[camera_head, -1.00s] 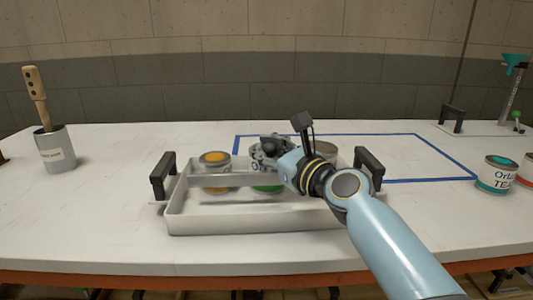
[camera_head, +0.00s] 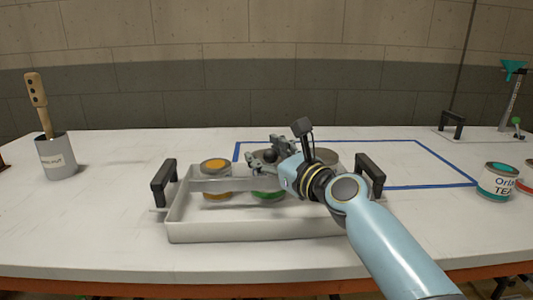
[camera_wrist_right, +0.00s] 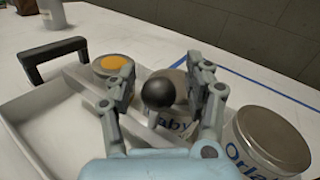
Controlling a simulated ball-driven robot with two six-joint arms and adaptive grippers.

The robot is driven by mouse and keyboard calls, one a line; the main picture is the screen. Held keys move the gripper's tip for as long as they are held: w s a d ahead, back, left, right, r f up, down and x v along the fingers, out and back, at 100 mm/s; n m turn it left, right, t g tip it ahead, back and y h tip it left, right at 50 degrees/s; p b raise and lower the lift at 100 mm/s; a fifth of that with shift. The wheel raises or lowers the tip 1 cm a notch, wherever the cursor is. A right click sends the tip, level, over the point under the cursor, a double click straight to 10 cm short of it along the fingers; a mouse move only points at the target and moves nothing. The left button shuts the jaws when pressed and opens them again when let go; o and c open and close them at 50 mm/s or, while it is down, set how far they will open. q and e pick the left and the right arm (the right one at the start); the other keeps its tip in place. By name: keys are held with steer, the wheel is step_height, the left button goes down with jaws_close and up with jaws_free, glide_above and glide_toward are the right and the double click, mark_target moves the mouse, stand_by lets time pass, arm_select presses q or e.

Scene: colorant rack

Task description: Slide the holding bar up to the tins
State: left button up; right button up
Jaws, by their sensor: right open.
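The holding bar (camera_head: 226,184) is a pale grey strip running across the tray (camera_head: 250,232), in front of the tins. It carries a round black knob (camera_wrist_right: 158,92). An orange-lidded tin (camera_head: 215,165) stands behind the bar at the left and also shows in the right wrist view (camera_wrist_right: 110,65). A labelled tin (camera_wrist_right: 181,112) is in the middle, and a metal-lidded tin (camera_wrist_right: 272,140) is at the right. My right gripper (camera_wrist_right: 165,84) is open, with a finger on each side of the knob. I cannot tell whether the bar touches the tins.
The tray has black handles (camera_head: 164,184) at its ends. A blue taped outline (camera_head: 430,186) lies behind and right of it. A teal tin (camera_head: 498,181) stands far right, and a grey pot (camera_head: 56,157) with a wooden-handled tool stands left. The table between pot and tray is clear.

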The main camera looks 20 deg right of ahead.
steer(key=v, duration=1.2)
